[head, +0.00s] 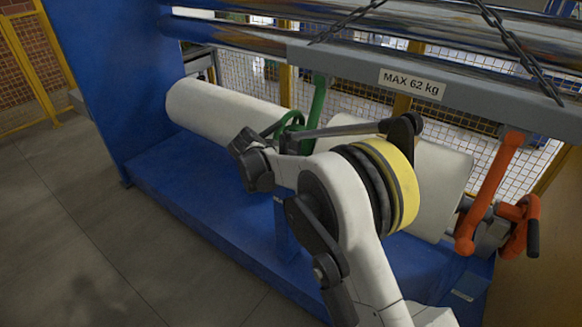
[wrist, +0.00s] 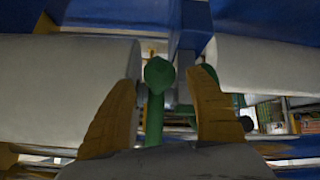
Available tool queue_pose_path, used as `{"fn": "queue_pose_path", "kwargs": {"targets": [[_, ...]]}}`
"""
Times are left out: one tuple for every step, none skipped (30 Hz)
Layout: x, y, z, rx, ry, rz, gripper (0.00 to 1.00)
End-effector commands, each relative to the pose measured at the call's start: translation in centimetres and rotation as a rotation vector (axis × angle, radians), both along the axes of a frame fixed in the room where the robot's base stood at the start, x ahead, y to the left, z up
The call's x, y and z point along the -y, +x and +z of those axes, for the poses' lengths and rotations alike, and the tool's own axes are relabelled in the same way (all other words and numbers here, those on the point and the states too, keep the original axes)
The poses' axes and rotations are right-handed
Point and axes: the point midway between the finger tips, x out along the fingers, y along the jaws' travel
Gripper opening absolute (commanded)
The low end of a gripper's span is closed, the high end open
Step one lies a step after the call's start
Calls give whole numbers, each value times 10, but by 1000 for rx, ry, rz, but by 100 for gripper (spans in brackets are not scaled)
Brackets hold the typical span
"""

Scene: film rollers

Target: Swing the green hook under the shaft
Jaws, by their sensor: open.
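The green hook (head: 318,101) hangs from the grey beam at the gap between two white rolls. Its curved lower part (head: 288,121) shows just left of that, partly behind my arm. In the wrist view a rounded green end and stem (wrist: 156,95) stand between my fingers, with no clear contact. More green shows behind the right finger. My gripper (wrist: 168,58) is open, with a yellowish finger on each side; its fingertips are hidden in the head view. The shaft's grey end (head: 488,236) shows at the right; I cannot make it out in the gap.
The left white roll (head: 222,105) and right white roll (head: 437,185) lie over a blue base (head: 190,200). An orange hook (head: 486,195) hangs at the right end. A grey beam (head: 480,97) and chains are overhead. The grey floor (head: 80,220) at left is clear.

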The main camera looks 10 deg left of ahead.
Motion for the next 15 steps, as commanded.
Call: {"fn": "queue_pose_path", "kwargs": {"targets": [[-3,-8,9,0,-1,2,63],[-5,-13,14,0,-1,2,63],[-7,-19,21,1,0,3,63],[-9,-24,26,1,0,3,63],[-10,-28,30,1,1,2,63],[-12,-33,36,0,-1,2,63],[-13,-37,41,0,-1,2,63],[-15,-41,44,0,-1,2,63],[-17,-45,49,0,-1,2,63],[-17,-47,52,1,-1,1,63],[-18,-50,55,2,-1,1,63],[-19,-52,57,2,0,0,63],[-19,-54,59,2,0,0,63],[-20,-55,61,2,0,0,63],[-20,-56,62,2,0,0,63]]}}
